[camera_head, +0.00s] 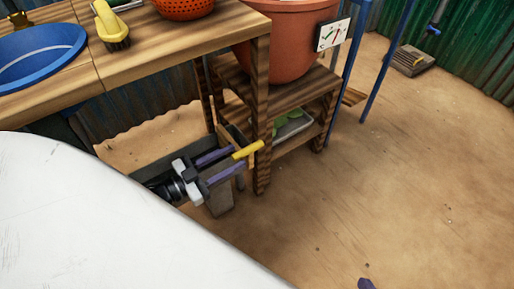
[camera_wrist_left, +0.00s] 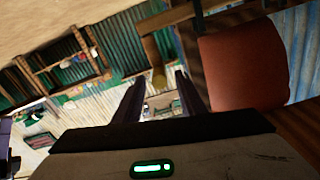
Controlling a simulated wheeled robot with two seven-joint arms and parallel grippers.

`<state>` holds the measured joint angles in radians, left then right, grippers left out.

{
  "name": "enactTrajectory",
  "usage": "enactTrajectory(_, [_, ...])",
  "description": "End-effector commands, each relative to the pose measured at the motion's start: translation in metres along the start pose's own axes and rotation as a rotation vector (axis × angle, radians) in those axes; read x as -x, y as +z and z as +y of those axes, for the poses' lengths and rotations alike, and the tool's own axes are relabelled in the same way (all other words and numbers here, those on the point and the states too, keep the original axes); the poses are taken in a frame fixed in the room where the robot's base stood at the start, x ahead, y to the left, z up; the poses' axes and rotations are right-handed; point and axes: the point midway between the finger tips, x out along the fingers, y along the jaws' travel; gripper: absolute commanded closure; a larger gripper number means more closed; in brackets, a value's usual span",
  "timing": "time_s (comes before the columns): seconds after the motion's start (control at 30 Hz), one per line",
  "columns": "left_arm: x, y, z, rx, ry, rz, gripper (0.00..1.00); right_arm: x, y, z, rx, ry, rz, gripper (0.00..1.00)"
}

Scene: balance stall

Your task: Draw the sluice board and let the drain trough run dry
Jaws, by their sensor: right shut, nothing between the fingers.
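The grey drain trough (camera_head: 150,158) stands low beside the wooden bench, partly hidden by my left arm. A yellow handle (camera_head: 250,149) shows at its right end; it seems to belong to the sluice board, which is mostly hidden. My left gripper (camera_head: 238,158) is over the trough, its two purple fingers apart and pointing at the handle. In the left wrist view a yellow end (camera_wrist_left: 158,80) shows ahead between the spread fingers (camera_wrist_left: 158,88); I cannot tell whether they touch it. Only a purple tip of my right gripper (camera_head: 367,284) shows at the bottom edge. The trough's water cannot be made out.
A grey container (camera_head: 220,198) stands under the trough's right end. The wooden bench (camera_head: 180,40) carries a blue basin (camera_head: 40,55), a brush (camera_head: 110,25) and an orange colander (camera_head: 183,8). A terracotta pot (camera_head: 285,50) stands on the shelf. The floor at right is mostly clear.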

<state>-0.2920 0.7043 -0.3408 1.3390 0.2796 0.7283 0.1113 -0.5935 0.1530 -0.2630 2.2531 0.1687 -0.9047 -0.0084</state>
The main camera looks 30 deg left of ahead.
Motion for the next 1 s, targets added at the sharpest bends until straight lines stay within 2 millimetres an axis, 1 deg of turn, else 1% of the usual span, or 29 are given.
enactTrajectory(0.03, [-0.011, 0.000, 0.000, 0.000, -0.001, 0.005, 0.63, -0.003, 0.001, 0.000, 0.005, -0.004, -0.005, 1.00])
enactTrajectory(0.2, [-0.043, 0.001, 0.000, 0.000, -0.001, 0.005, 0.63, -0.009, 0.004, -0.003, 0.022, -0.021, -0.032, 1.00])
enactTrajectory(0.3, [-0.060, 0.001, 0.001, 0.000, 0.000, 0.004, 0.63, -0.012, 0.006, -0.005, 0.031, -0.032, -0.048, 1.00])
enactTrajectory(0.4, [-0.074, 0.001, 0.000, 0.000, -0.001, 0.002, 0.63, -0.012, 0.004, -0.008, 0.031, -0.041, -0.042, 1.00])
enactTrajectory(0.5, [-0.082, 0.001, 0.001, 0.000, 0.000, 0.000, 0.63, -0.011, 0.002, -0.009, 0.028, -0.047, -0.035, 1.00])
enactTrajectory(0.6, [-0.086, 0.001, 0.001, 0.001, 0.000, -0.001, 0.63, -0.011, 0.001, -0.010, 0.028, -0.050, -0.032, 1.00])
enactTrajectory(0.87, [-0.087, 0.000, 0.001, 0.001, 0.000, -0.001, 0.63, -0.010, 0.000, -0.011, 0.027, -0.051, -0.031, 1.00])
enactTrajectory(1.0, [-0.087, 0.000, 0.001, 0.001, 0.000, -0.001, 0.86, -0.011, 0.000, -0.010, 0.027, -0.051, -0.031, 1.00])
